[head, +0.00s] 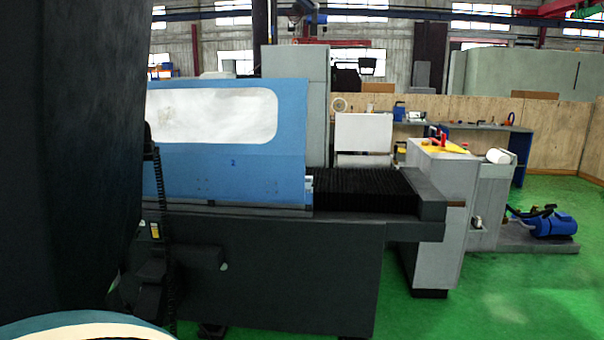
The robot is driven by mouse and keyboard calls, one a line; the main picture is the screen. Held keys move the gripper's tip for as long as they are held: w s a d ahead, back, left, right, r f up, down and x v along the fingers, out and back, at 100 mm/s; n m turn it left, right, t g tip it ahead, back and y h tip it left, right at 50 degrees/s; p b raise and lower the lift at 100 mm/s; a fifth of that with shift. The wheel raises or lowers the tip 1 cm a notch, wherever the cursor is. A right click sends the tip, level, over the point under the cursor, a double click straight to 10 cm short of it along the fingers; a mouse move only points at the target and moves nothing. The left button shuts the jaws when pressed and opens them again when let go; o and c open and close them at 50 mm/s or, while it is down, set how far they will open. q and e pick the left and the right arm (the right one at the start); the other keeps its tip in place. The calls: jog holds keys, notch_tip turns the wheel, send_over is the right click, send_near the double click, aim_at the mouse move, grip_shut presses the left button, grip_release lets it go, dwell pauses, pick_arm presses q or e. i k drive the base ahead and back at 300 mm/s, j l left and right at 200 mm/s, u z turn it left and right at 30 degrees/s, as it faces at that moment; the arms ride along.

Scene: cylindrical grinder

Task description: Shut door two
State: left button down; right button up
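The blue sliding door (280,165) of the grinder carries a small dark mark that looks like a 2, and I take it for door two. It has a wide pale window (210,117). Its right edge stands where the black bellows (365,190) begin. Its left side is hidden behind a large dark shape close to the camera. I cannot tell from here how far open the door is. Neither of my grippers shows in the view.
The dark grey machine base (290,275) runs below the door. A grey cabinet (435,220) stands at the bellows' right end. A blue pump (550,224) sits further right. The green floor (500,300) is clear at the front right. The large dark shape (60,150) blocks the left.

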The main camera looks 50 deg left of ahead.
aim_at(206, 128)
jog(key=i+u, duration=0.8)
jog(key=i+l+u, duration=0.25)
jog(key=u, duration=0.15)
jog(key=i, duration=0.05)
